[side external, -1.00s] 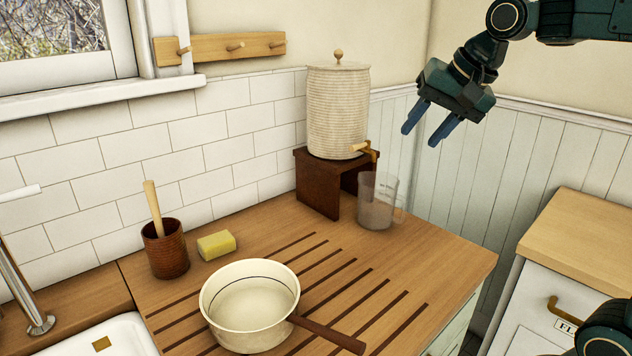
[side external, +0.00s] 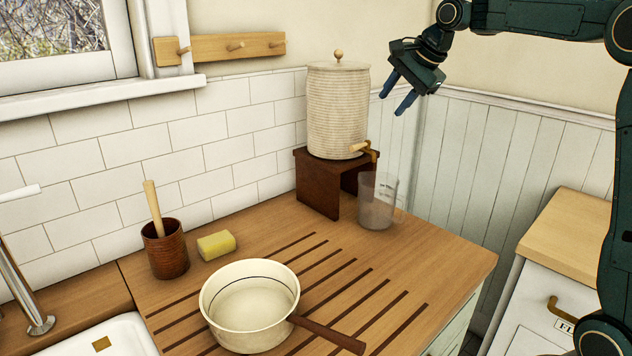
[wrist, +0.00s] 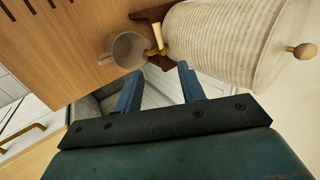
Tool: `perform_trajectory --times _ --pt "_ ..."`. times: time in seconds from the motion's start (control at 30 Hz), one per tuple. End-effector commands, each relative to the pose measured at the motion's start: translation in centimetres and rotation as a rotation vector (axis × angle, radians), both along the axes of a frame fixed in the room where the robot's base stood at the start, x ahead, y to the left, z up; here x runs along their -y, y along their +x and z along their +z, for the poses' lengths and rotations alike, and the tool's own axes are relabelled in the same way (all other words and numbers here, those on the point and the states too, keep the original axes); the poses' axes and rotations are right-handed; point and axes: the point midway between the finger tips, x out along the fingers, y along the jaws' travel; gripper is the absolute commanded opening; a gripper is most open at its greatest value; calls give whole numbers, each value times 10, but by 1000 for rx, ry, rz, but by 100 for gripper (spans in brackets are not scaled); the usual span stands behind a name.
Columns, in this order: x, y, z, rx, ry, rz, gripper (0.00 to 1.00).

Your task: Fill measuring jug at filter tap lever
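The clear measuring jug (side external: 377,203) stands upright on the wooden counter, in front of the dark wooden stand (side external: 318,187) and below the tap. The ribbed cream filter crock (side external: 338,112) sits on that stand. Its tap lever (side external: 361,147) is a pale wooden handle on a brass tap. My gripper (side external: 396,100) is open and empty in the air, right of the crock and higher than the lever. In the wrist view my gripper (wrist: 158,85) has its fingers apart, with the jug (wrist: 129,49) and lever (wrist: 156,36) beyond them. I cannot tell the jug's water level.
A cream saucepan (side external: 250,308) with a brown handle lies on the grooved counter (side external: 440,262). A yellow sponge (side external: 216,245) and a brown pot (side external: 165,251) with a wooden utensil stand by the tiled wall. A peg rail (side external: 218,47) hangs above. The air right of the jug is clear.

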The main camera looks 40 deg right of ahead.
Motion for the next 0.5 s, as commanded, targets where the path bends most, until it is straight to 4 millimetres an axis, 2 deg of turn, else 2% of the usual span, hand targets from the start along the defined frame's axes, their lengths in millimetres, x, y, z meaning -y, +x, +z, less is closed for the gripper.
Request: perform_trajectory --times 0.27,0.5 --pt "-1 8 -12 -2 2 1 40" --pt "-1 23 -36 -2 1 2 40"
